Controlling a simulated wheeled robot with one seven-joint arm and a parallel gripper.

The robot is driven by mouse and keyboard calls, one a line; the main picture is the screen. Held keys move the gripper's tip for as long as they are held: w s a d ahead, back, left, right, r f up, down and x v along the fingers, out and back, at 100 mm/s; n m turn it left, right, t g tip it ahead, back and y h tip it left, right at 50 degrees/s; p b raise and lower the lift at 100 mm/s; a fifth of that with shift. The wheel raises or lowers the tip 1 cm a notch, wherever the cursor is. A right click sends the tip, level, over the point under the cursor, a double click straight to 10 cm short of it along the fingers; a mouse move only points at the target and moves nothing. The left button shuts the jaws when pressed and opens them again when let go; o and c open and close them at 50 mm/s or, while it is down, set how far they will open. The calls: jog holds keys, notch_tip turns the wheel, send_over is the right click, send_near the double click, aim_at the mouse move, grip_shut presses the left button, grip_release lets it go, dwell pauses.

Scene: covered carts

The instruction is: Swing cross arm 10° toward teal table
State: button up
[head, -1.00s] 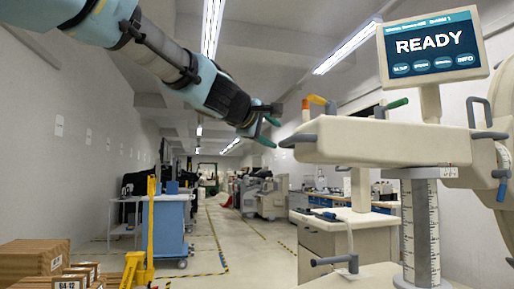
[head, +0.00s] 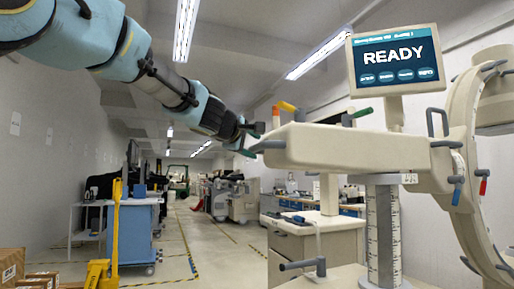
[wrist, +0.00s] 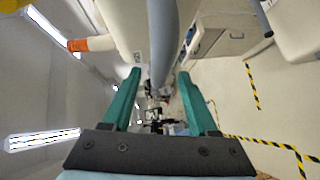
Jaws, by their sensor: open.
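The cream cross arm (head: 350,147) of the imaging machine lies level at the right of the head view. A grey handle (head: 268,146) sticks out from its left end. My gripper (head: 249,142) is at that handle's tip. In the wrist view my gripper (wrist: 159,74) is open, its two teal fingers apart. The grey handle (wrist: 163,40) shows between the fingers, with a visible gap on each side; how deep it sits between them I cannot tell. I make out no teal table in either view.
A screen (head: 394,60) reading READY stands above the cross arm. A scaled column (head: 384,230) is below it, and a large curved C-shaped frame (head: 463,170) at right. A blue cart (head: 139,235) and yellow pallet jack (head: 114,240) stand left. The middle aisle floor is clear.

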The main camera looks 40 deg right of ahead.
jog(key=shift+x, duration=1.6)
jog(key=shift+c, duration=0.3)
grip_shut()
